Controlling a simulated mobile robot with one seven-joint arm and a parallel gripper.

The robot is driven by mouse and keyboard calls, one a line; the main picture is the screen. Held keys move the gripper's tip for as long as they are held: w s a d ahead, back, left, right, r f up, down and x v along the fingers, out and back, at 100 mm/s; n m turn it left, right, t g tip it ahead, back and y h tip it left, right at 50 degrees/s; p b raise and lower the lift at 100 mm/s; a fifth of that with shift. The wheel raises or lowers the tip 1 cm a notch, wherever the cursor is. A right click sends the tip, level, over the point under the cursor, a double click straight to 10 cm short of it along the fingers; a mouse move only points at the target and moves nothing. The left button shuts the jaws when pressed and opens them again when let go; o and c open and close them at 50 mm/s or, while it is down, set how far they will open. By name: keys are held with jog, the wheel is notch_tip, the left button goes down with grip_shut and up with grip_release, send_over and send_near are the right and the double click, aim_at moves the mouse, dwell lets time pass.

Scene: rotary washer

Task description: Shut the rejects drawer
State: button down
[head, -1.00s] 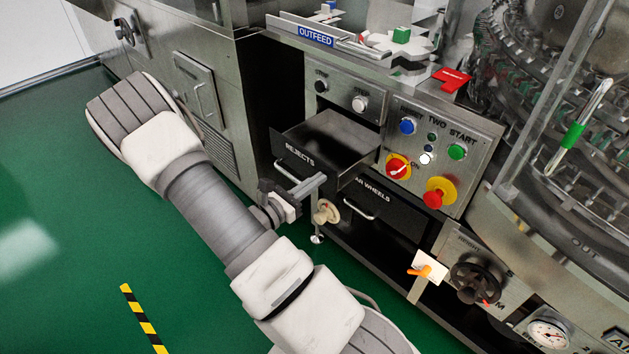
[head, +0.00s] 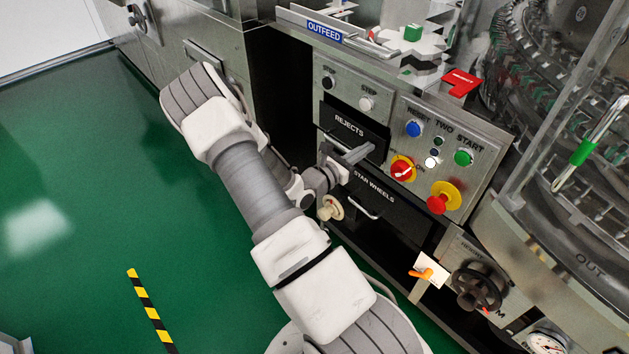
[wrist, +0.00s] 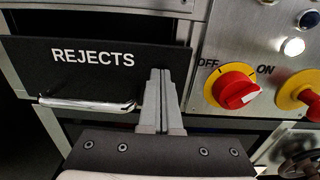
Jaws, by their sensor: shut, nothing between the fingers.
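The rejects drawer (head: 349,125) has a black front with a white REJECTS label and a bar handle. In the wrist view, the fingers (wrist: 160,75) stand just right of the handle (wrist: 88,104) and appear against the front.
The star wheels drawer (head: 385,190) is below, and a panel with a red-yellow OFF/ON switch (wrist: 238,90) and a red stop button (head: 438,203) is close on the right. A cream knob (head: 330,208) sits under my wrist. The green floor at left is clear.

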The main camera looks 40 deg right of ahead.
jog(key=shift+d+r, duration=0.1)
jog(key=shift+d, duration=0.6)
jog(key=shift+w, duration=0.1)
jog(key=s+a+p, duration=0.1)
jog(key=a+p, duration=0.2)
jog(key=a, duration=1.1)
jog(key=shift+s+a, duration=0.15)
jog(key=shift+a, duration=0.1)
